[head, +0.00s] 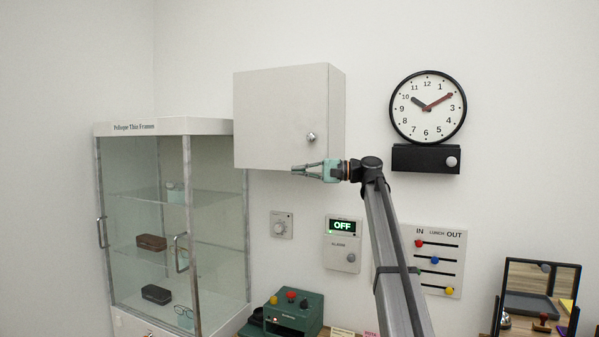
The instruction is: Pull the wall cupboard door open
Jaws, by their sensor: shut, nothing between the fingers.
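The wall cupboard (285,110) is a pale grey box mounted on the white wall in the head view. Its door looks closed, with a round silver knob (311,137) at the lower right of the front. My gripper (294,171) is just below the knob, in front of the cupboard's lower edge, pointing left. Its fingers are shut and empty, and it looks apart from the knob. How far it stands out from the door is hard to tell.
A glass display case (187,126) stands at the left, with cases on its shelves. A clock (428,107) hangs right of the cupboard. An alarm panel (342,244), a dial plate (282,224) and a slider board (436,258) are below. A green machine (294,313) stands at the bottom.

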